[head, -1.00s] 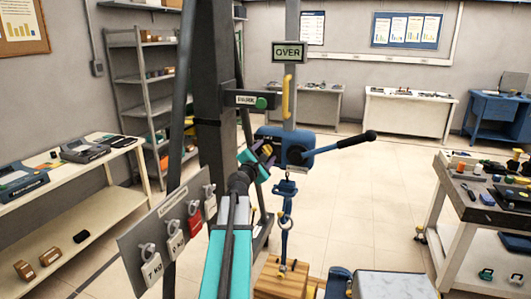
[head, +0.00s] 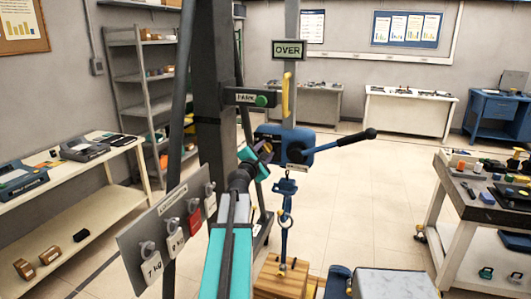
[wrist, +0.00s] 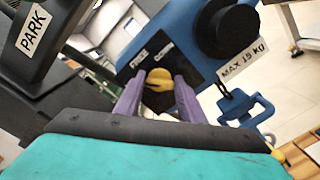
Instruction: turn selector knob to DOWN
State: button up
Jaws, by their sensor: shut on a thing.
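The yellow selector knob (wrist: 160,82) sits on a dark panel (wrist: 180,52) on the side of the blue hoist (wrist: 185,20). Two small labels lie beyond the knob, too blurred to read. My gripper (wrist: 156,90) has its two purple fingers closed on either side of the knob. In the head view, my gripper (head: 262,153) reaches the left side of the blue hoist body (head: 272,131), where the knob is hidden by the wrist and fingers.
A black-handled lever (head: 345,141) sticks out right of the hoist. A PARK sign (head: 246,98) is above my wrist. A plate with hanging weight tags (head: 165,238) stands left of my arm.

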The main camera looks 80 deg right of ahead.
jog(key=shift+f+m+b, duration=0.25)
jog(key=shift+m+b, duration=0.15)
jog(key=shift+b, duration=0.15)
jog(key=m+b, duration=0.3)
jog(key=b, duration=0.1)
jog(key=shift+f, duration=0.15)
jog(key=m+b, duration=0.4)
jog(key=b, duration=0.1)
jog(key=shift+f+b, duration=0.15)
jog(key=shift+b, duration=0.25)
jog(key=m+b, duration=0.7)
jog(key=b, duration=0.2)
jog(key=shift+m, duration=0.4)
jog(key=shift+b, duration=0.35)
jog(key=o, duration=1)
jog(key=shift+o, duration=0.2)
